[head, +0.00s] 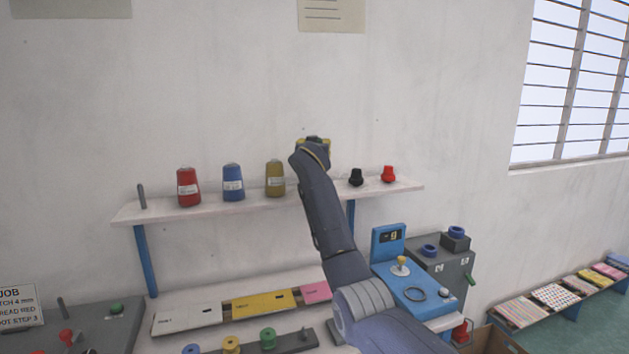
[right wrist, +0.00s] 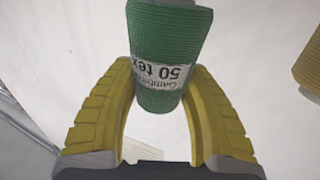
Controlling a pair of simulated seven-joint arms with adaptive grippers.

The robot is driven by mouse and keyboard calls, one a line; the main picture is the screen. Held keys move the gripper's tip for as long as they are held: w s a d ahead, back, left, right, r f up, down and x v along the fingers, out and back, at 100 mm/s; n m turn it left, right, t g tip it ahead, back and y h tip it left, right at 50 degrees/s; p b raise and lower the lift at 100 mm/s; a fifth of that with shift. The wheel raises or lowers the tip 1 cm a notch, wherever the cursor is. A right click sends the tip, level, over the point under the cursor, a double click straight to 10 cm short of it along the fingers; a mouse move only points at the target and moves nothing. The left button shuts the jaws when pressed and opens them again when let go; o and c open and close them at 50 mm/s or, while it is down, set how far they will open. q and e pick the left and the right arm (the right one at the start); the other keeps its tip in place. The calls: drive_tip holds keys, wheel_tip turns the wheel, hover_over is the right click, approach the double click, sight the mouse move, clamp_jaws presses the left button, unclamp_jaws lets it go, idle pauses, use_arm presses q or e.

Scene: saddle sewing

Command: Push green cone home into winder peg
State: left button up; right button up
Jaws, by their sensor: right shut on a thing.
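The green cone (right wrist: 172,35), with a white label reading "50 tex", is between the yellow fingers of my right gripper (right wrist: 160,75) in the right wrist view. The gripper is shut on it. In the head view, my right gripper (head: 313,146) is above the wall shelf, and my own arm hides the cone. A bare grey peg (head: 141,197) stands at the shelf's left end. I cannot tell which peg is the winder peg. My left gripper is not in view.
Red (head: 187,188), blue (head: 233,183) and ochre (head: 275,180) cones stand on the shelf (head: 160,213) left of my right arm. Small black (head: 356,177) and red (head: 388,174) pieces stand right of it. A blue device (head: 415,290) sits below.

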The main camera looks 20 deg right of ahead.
drive_tip(key=shift+r, duration=1)
drive_tip(key=shift+r, duration=1.9)
